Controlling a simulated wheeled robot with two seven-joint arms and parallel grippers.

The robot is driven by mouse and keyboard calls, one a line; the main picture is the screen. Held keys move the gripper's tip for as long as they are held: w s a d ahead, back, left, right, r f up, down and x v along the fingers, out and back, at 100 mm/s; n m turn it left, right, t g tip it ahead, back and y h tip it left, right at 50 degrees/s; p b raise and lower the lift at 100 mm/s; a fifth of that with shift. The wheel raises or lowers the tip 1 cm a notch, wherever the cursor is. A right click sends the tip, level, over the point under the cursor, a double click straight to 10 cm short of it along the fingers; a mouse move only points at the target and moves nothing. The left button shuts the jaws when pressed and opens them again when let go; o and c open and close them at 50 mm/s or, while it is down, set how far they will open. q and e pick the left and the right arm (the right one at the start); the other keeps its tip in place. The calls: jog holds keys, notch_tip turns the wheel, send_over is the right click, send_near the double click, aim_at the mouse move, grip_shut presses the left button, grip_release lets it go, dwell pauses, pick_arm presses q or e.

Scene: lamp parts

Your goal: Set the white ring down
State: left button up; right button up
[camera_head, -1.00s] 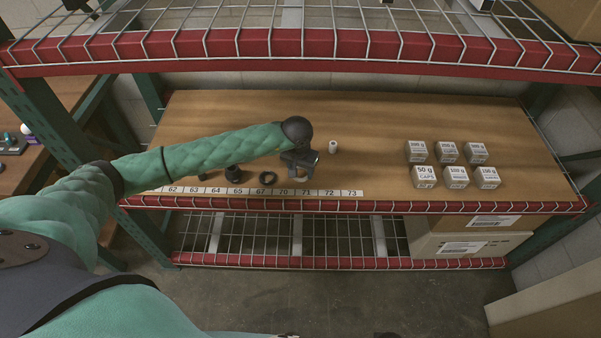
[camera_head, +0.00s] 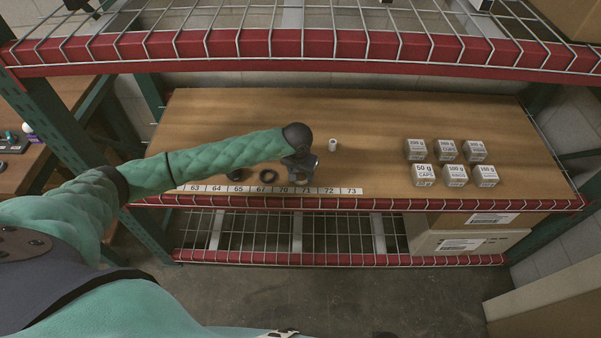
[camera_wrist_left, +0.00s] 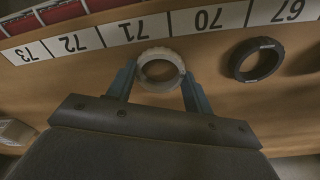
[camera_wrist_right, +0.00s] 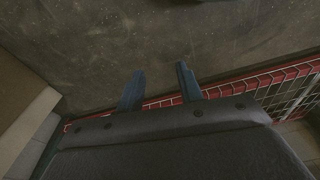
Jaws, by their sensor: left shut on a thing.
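The white ring (camera_wrist_left: 161,70) lies flat between the two blue fingers of my left gripper (camera_wrist_left: 158,82) in the left wrist view. The gripper is shut on it, one finger at each side. The ring is just beside the number strip (camera_wrist_left: 175,24), close to labels 70 and 71; I cannot tell if it touches the wood. In the head view my left gripper (camera_head: 299,168) is above the shelf's front edge and hides most of the ring. My right gripper (camera_wrist_right: 161,68) is open and empty, over the floor in front of the rack.
A dark ring (camera_wrist_left: 257,60) lies beside the white one, near label 67. A small white cylinder (camera_head: 333,145) stands behind my left gripper. Several labelled boxes (camera_head: 456,175) stand on the right. The wooden shelf (camera_head: 370,130) is clear between. A wire shelf (camera_head: 300,45) hangs above.

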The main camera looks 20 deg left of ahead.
pick_arm(q)
jog(key=o, duration=0.9)
jog(key=shift+o, duration=0.2)
pick_arm(e)
jog(key=shift+a+r, duration=0.1)
jog(key=shift+r, duration=0.15)
pick_arm(q)
jog(key=shift+r, duration=0.1)
pick_arm(e)
jog(key=shift+s, duration=0.1)
pick_arm(q)
jog(key=shift+r, duration=0.4)
notch_tip(320, 180, up, 11)
jog(key=s+b, duration=0.1)
jog(key=b, duration=0.3)
jog(key=shift+s, duration=0.25)
pick_arm(e)
notch_tip(320, 180, up, 16)
jog(key=w+a, duration=0.2)
jog(key=w, duration=0.1)
pick_arm(q)
jog(key=shift+a+r, duration=0.1)
pick_arm(e)
jog(key=shift+r, duration=0.1)
